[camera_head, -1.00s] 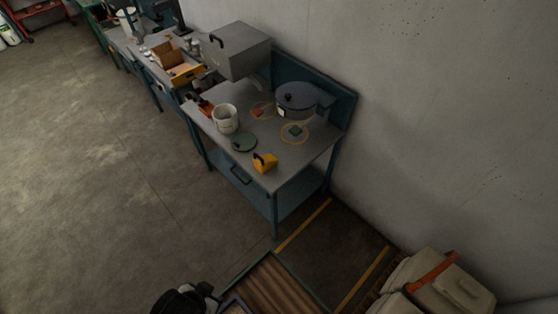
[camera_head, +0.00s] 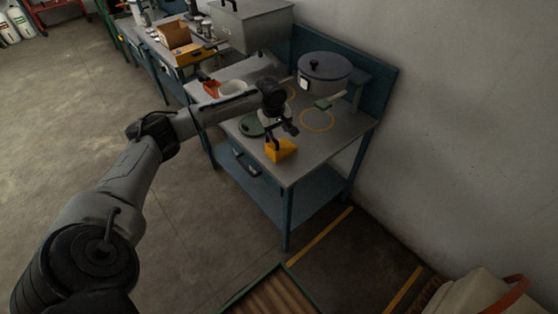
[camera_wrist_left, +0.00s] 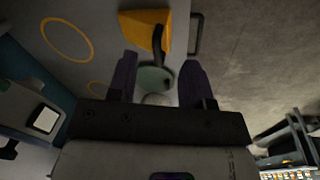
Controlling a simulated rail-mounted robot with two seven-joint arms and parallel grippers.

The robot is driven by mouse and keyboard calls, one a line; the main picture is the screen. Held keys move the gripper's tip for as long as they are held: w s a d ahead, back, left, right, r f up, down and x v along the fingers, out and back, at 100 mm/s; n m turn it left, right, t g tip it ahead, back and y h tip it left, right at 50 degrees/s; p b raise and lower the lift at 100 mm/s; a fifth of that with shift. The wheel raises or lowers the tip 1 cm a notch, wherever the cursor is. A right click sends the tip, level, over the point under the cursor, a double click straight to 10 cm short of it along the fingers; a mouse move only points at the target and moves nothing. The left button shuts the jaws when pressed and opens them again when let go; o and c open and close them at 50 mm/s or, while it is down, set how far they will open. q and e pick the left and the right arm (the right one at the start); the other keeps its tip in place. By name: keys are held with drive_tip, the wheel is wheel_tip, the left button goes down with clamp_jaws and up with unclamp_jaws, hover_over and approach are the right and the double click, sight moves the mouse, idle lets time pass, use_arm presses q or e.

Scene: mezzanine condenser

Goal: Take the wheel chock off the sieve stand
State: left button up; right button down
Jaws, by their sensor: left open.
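The wheel chock, a yellow wedge (camera_head: 283,153) with a black handle, sits near the front corner of a grey-topped blue bench (camera_head: 300,168), which I take to be the sieve stand. In the left wrist view the chock (camera_wrist_left: 137,27) and its dark handle show at the top, beyond the fingertips. My left gripper (camera_head: 288,129) is over the bench, just above and behind the chock, apparently apart from it. Its two dark fingers (camera_wrist_left: 158,72) are open, with nothing held between them. The arm partly covers the bench top. My right gripper is not in view.
A dark lidded pot (camera_head: 324,69) stands at the back, with a small green pad (camera_head: 326,103) in front. A green disc (camera_head: 251,126), a white pot (camera_head: 232,88) and a red item (camera_head: 211,88) lie near the arm. A grey box (camera_head: 252,25) stands behind.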

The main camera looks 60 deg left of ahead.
use_arm(q)
drive_tip(key=a+r+n+b, duration=0.2)
drive_tip(key=a+n, duration=0.1)
drive_tip(key=a, duration=0.2)
drive_tip(key=f, duration=0.4)
drive_tip(key=w+a+f+b, duration=0.1)
drive_tip(key=f, duration=0.2)
drive_tip(key=shift+w+f, duration=0.1)
drive_tip(key=shift+f, duration=0.45)
drive_tip(key=f, duration=0.1)
drive_tip(key=f+b, duration=0.1)
drive_tip(key=f, duration=0.2)
drive_tip(key=shift+w+d+f+b, duration=0.1)
drive_tip(key=shift+w+d+b, duration=0.1)
drive_tip(key=shift+w+b, duration=0.15)
drive_tip(key=shift+f, duration=0.45)
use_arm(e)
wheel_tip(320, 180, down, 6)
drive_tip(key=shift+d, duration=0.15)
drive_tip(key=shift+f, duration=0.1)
use_arm(q)
clamp_jaws()
drive_tip(key=shift+r, duration=0.1)
